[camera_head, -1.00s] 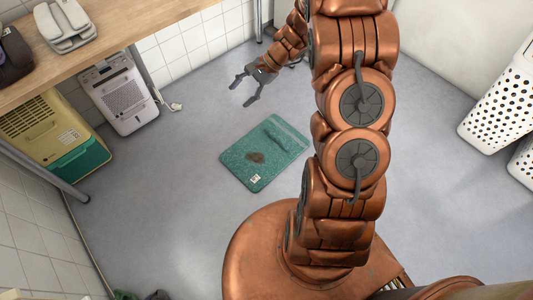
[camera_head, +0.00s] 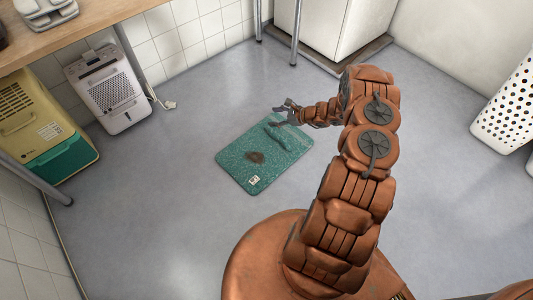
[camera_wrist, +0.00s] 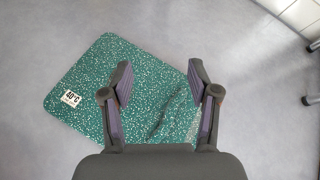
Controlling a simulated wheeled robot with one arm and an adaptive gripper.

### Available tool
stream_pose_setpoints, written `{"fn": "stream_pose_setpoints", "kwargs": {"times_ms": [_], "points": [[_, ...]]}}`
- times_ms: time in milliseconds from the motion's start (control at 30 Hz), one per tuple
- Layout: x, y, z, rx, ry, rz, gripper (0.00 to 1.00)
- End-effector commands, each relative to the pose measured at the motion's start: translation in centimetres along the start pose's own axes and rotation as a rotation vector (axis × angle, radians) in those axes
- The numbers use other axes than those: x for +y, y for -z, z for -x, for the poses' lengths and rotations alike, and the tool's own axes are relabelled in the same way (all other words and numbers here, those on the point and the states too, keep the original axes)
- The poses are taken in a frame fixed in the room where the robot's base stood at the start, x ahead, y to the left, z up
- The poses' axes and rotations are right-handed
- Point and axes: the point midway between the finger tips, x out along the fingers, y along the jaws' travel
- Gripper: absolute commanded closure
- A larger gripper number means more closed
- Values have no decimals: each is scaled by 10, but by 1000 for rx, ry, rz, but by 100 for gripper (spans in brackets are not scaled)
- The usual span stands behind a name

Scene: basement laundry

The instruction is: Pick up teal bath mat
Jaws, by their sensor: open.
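The teal bath mat (camera_head: 249,162) lies on the grey floor in the middle of the head view. My gripper (camera_head: 279,114) is open above the mat's far right edge. In the wrist view the mat (camera_wrist: 140,68) spreads below and to the left, with its "40°C" label showing. My gripper (camera_wrist: 158,82) has its fingers apart, with mat and floor between them. I cannot tell how high the fingers are; part of the mat is hidden by the gripper body.
A white dehumidifier (camera_head: 108,88) and a yellow and green cooler box (camera_head: 40,125) stand at left under a wooden worktop (camera_head: 85,32). A white appliance (camera_head: 325,25) stands at the back. A perforated white basket (camera_head: 508,110) is at right. The floor around the mat is clear.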

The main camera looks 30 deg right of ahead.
Motion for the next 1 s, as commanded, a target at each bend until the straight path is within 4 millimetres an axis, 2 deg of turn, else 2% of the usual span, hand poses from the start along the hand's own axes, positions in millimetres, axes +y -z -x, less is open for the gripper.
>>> {"fn": "stream_pose_setpoints", "kwargs": {"times_ms": [33,200,400,500,700,1000], "points": [[4,30,-8,-4,32,-44,40],[5,101,-21,-17,150,-180,40],[12,171,-33,-34,273,-324,40],[14,193,-36,-41,317,-373,40],[15,213,-38,-48,361,-419,40],[8,215,-62,-50,362,-423,40]]}}
